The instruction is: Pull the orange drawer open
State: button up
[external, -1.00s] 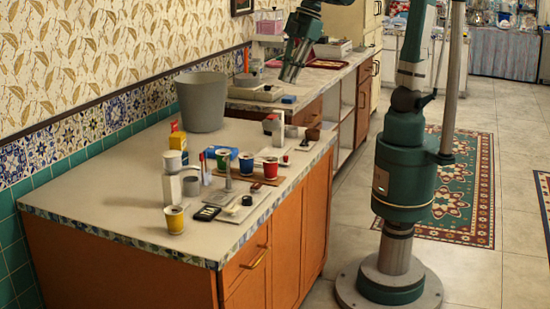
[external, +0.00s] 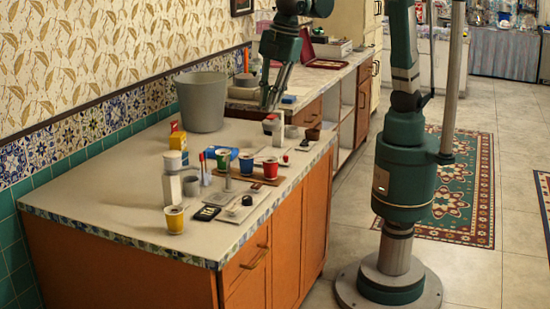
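An orange-brown drawer front (external: 246,264) with a brass bar handle (external: 257,258) is at the near right end of the counter cabinet. It looks shut, flush with the cabinet. Another orange-brown drawer front (external: 308,114) is under the far, lower counter, and it also looks shut. My gripper (external: 270,107) points down near the step between the two counters, far from the near drawer and left of the far one. It seems to touch neither. Its fingers are too small to tell whether they are apart.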

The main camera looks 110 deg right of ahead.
jog(key=w+a+f+n, duration=0.1)
jog(key=w+a+f, duration=0.15)
jog(key=a, duration=0.25)
jog(key=w+a+f+n, duration=0.1)
jog(key=w+a+f, duration=0.15)
jog(key=a, duration=0.35)
send_near(263, 255)
jog(key=shift+w+a+g+h, duration=0.25)
jog(key=shift+w+g+h, duration=0.05)
jog(key=shift+h, duration=0.1)
jog(key=shift+w+d+f+b, duration=0.2)
jog(key=shift+f+b, duration=0.1)
jog(key=shift+f, duration=0.95)
jog(key=shift+w+d+f+b, duration=0.15)
jog(key=shift+f+b, duration=0.15)
jog(key=shift+f, duration=0.95)
jog(key=shift+w+d+f+b, duration=0.2)
jog(key=shift+f+b, duration=0.1)
jog(key=shift+f, duration=0.95)
grip_shut()
jog(key=shift+s+a, duration=0.1)
